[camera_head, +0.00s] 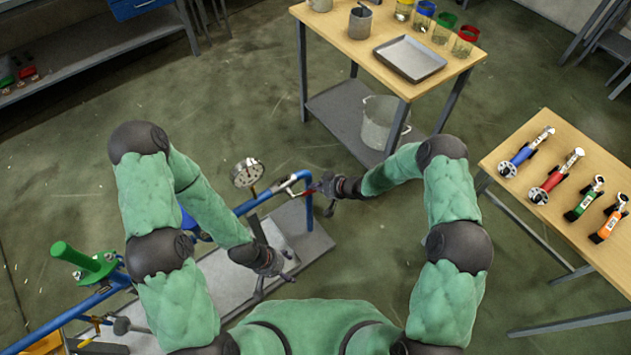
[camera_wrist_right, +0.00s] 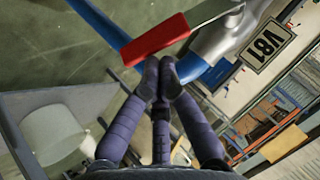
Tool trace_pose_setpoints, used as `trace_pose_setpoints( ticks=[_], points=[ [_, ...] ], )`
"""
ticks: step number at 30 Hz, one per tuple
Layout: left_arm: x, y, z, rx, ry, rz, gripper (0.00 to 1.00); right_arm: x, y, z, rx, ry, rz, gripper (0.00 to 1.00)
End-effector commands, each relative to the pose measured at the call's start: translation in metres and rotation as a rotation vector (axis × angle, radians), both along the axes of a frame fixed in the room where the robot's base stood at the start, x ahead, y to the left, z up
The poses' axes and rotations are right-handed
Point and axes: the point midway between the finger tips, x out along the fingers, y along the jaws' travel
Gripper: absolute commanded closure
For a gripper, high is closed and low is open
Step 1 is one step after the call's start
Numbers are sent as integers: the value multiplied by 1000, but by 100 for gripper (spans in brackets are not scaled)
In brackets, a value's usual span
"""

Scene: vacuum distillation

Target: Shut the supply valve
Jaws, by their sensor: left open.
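A valve with a red lever (camera_head: 309,191) sits on the blue pipe (camera_head: 272,194) at the middle of the head view. My left gripper (camera_head: 275,286) is open and empty, low over the bench, apart from the lever.
A pressure gauge (camera_head: 246,173) stands left of the valve. A green handwheel (camera_head: 85,260) and a yellow-handled valve (camera_head: 88,339) are at lower left. A wooden table (camera_head: 340,39) with a metal tray (camera_head: 409,59) stands behind; another table (camera_head: 520,133) with tools is at right.

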Motion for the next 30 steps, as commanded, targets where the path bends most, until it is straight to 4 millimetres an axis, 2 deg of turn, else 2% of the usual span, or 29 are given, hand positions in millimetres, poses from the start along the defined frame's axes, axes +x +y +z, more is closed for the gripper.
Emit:
trace_pose_setpoints(
  ticks=[5,15,30],
  points=[
    [0,0,-5,0,-1,0,29,-12,0,-16,0,3,0,100],
    [0,0,-23,0,0,0,29,-17,6,-45,-1,2,2,100],
    [0,0,-42,0,0,0,29,-29,22,-72,-1,1,1,100]
  ],
)
